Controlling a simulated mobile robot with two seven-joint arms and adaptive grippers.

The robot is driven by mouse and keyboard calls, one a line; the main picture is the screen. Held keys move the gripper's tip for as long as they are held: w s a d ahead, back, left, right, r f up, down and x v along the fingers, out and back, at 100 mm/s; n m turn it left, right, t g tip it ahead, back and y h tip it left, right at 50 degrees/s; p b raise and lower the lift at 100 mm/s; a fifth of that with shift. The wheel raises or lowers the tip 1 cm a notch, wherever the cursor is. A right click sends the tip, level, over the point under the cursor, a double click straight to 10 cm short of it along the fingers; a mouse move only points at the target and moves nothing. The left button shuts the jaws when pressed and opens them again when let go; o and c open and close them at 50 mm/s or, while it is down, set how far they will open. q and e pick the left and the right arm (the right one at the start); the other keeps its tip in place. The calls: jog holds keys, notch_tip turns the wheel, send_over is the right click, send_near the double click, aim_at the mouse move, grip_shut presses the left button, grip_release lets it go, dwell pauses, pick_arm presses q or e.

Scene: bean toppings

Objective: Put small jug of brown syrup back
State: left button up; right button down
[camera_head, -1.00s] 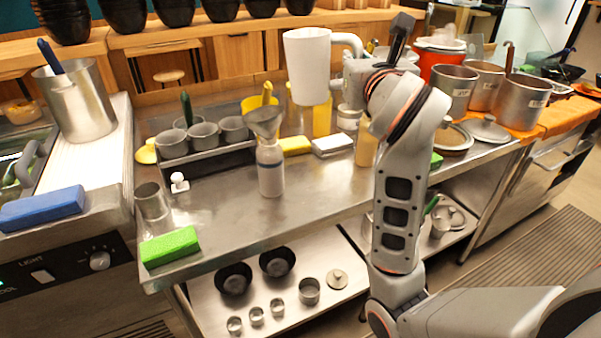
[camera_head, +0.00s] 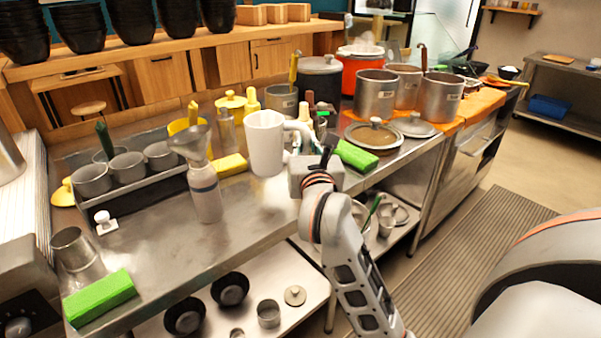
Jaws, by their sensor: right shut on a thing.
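A white jug (camera_head: 264,143) is upright over the middle of the steel table (camera_head: 255,212), its handle toward the right. My right gripper (camera_head: 299,151) is shut on the jug at its handle side; the fingertips are partly hidden by the gripper's own body. I cannot tell whether the jug's base touches the table or hangs just above it. What is inside the jug is hidden, and no brown syrup shows. My left gripper is not in view.
A bottle with a funnel (camera_head: 204,190) stands left of the jug. A yellow sponge (camera_head: 230,165) and a green sponge (camera_head: 356,155) lie nearby. Bottles stand close behind. Large pots (camera_head: 375,96) and a lid (camera_head: 373,136) are at the right. The table's front stretch is mostly clear.

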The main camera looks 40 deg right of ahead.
notch_tip(320, 180, down, 2)
jog(key=shift+f, duration=0.1)
jog(key=shift+f+b, duration=0.3)
jog(key=shift+f, duration=0.05)
notch_tip(320, 180, down, 4)
jog(key=shift+r+b, duration=0.2)
jog(key=shift+b, duration=0.45)
jog(key=shift+f, duration=0.3)
jog(key=shift+r, duration=0.15)
jog(key=shift+f, duration=0.2)
jog(key=c, duration=2)
grip_release()
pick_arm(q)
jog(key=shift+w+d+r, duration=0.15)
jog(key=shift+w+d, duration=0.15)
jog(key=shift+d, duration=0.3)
